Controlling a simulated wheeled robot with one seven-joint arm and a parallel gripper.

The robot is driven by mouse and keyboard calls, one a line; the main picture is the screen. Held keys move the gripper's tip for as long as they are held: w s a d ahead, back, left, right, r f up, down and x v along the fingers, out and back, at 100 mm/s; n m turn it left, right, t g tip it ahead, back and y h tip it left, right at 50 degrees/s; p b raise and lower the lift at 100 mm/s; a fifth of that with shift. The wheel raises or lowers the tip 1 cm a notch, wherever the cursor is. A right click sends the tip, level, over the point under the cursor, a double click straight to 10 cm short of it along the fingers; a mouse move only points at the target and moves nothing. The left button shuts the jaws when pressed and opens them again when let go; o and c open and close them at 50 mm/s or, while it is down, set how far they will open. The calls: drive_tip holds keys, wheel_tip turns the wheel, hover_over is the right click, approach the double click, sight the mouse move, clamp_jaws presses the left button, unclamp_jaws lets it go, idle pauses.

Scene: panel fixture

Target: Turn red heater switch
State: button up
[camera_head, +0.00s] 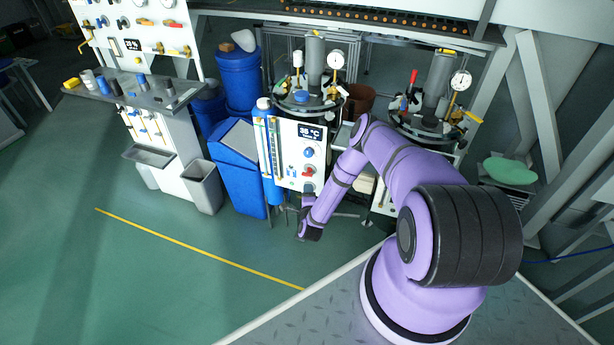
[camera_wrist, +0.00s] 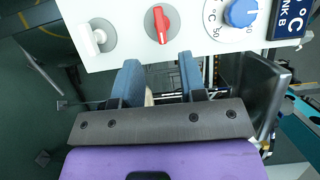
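The red heater switch (camera_wrist: 161,22) is a small red handle on a grey round base, at the top centre of the wrist view. It also shows low on the white panel in the head view (camera_head: 308,173). The panel (camera_wrist: 122,45) carries it between a white switch (camera_wrist: 94,37) on the left and a blue knob (camera_wrist: 242,12) with a number scale on the right. My gripper (camera_wrist: 158,72) is open, its two fingers apart with nothing between them. The fingertips lie just below the switch in the wrist view and appear clear of it. In the head view my gripper (camera_head: 310,231) hangs below the panel.
A display (camera_head: 311,132) reading 38 °C sits above the blue knob. A blue bin (camera_head: 237,170) stands left of the panel. A second white panel (camera_head: 132,40) with several valves stands farther left. Green floor in front, with a yellow line (camera_head: 200,252), is clear.

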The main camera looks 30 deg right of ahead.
sight(307, 174)
drive_tip(key=x, duration=0.9)
drive_tip(key=shift+w+d, duration=0.15)
drive_tip(key=shift+w, duration=0.2)
clamp_jaws()
